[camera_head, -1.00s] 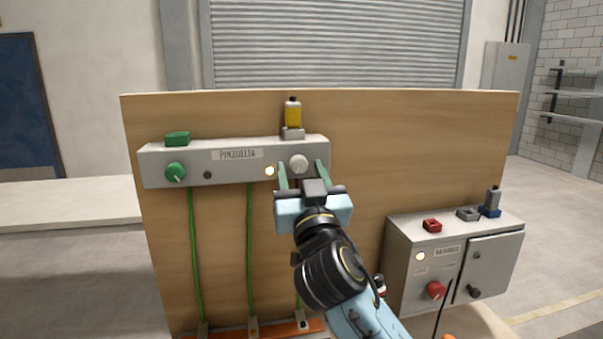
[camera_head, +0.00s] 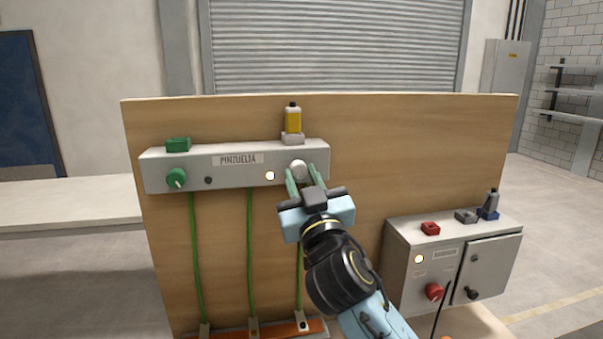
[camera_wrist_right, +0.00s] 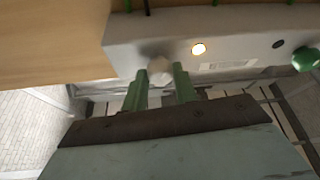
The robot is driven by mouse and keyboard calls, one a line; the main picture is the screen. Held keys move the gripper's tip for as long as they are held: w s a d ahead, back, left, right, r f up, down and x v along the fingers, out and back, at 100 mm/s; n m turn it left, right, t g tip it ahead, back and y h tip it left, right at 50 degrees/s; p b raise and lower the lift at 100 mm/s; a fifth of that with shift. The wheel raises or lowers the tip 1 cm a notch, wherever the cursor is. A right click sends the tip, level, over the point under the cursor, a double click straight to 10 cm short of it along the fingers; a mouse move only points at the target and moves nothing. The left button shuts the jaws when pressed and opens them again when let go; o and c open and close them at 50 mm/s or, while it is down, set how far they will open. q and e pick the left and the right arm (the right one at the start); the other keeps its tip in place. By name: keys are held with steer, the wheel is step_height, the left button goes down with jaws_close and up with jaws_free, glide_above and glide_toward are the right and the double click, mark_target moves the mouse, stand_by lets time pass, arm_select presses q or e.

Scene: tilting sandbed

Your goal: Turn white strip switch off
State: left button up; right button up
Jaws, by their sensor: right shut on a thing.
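The white knob switch (camera_head: 298,169) sits at the right end of the grey strip box (camera_head: 225,173) on the wooden board. A lit white lamp (camera_head: 270,175) is just left of it. My right gripper (camera_head: 303,176) has its green fingers on either side of the white knob and is shut on it. The right wrist view also shows the white knob (camera_wrist_right: 160,70) between the fingertips, with the lamp (camera_wrist_right: 198,49) lit beside it. The knob's pointer mark cannot be made out. My left gripper is not in view.
A green knob (camera_head: 176,178) and a small dark button (camera_head: 208,180) are on the strip's left part. Green cables (camera_head: 251,250) hang below it. A grey control box (camera_head: 450,262) with a red knob (camera_head: 434,291) stands at the lower right.

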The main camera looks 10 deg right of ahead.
steer(key=n+g+y+p, duration=0.1)
steer(key=n+p, duration=0.2)
steer(key=n+y+p, duration=0.2)
steer(key=n+p, duration=0.1)
steer(key=n, duration=0.1)
steer(key=n+g+y+p, duration=0.1)
steer(key=n+p, duration=0.2)
steer(key=p, duration=0.1)
steer(key=shift+d+r+n+g, duration=0.3)
steer(key=shift+d+r+n, duration=0.05)
steer(key=shift+r+n, duration=0.05)
steer(key=shift+f+n+g+y+p, duration=0.1)
steer(key=shift+n+g+y+p, duration=0.45)
steer(key=shift+n+p, duration=0.75)
steer(key=o, duration=1)
steer(key=shift+c, duration=0.2)
steer(key=shift+s+d+f, duration=0.25)
steer(key=shift+s, duration=0.25)
steer(key=b+v, duration=0.4)
steer(key=v, duration=0.8)
